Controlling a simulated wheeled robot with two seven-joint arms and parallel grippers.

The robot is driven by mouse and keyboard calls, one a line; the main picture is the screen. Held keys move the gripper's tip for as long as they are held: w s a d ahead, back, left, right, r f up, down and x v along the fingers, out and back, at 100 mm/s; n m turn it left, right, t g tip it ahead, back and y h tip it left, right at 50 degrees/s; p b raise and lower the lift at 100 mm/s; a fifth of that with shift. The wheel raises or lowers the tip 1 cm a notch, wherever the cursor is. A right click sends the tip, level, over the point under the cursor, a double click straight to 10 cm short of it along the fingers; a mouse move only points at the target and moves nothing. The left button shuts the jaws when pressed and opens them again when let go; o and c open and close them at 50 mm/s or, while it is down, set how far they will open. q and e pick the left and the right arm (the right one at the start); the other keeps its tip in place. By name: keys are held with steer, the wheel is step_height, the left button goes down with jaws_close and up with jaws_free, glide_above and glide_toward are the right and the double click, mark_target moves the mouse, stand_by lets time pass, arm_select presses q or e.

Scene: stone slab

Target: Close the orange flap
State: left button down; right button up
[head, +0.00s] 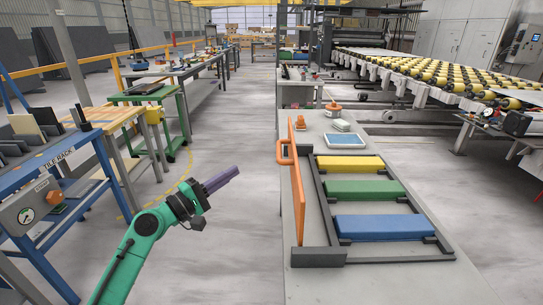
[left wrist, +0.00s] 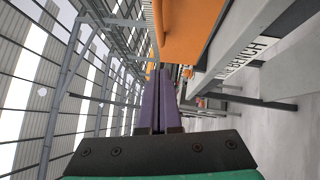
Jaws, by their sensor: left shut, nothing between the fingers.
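The orange flap (head: 297,195) stands upright along the left side of a dark frame (head: 318,257) on the stone slab bench (head: 305,285). Its orange handle (head: 283,152) sticks out to the left near the far end. In the left wrist view the flap (left wrist: 190,30) fills the top middle, just beyond the fingers. My left gripper (head: 236,172) has purple fingers, shut and empty, and is left of the flap, apart from it in the head view. The fingers also show in the left wrist view (left wrist: 160,75). My right gripper is not in view.
Yellow (head: 350,165), green (head: 364,190) and blue (head: 385,227) blocks lie inside the frame. A blue-and-white tray (head: 345,140) and an orange object (head: 333,108) sit farther back on the bench. A blue tile rack (head: 55,160) stands left; open floor lies between.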

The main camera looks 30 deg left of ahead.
arm_select(q)
steer(key=w+d+r+p, duration=0.2)
steer(key=w+d+p, duration=0.3)
steer(key=w, duration=0.3)
steer(key=shift+w+d+p, duration=0.3)
steer(key=shift+w+d, duration=0.1)
steer(key=shift+d, duration=0.15)
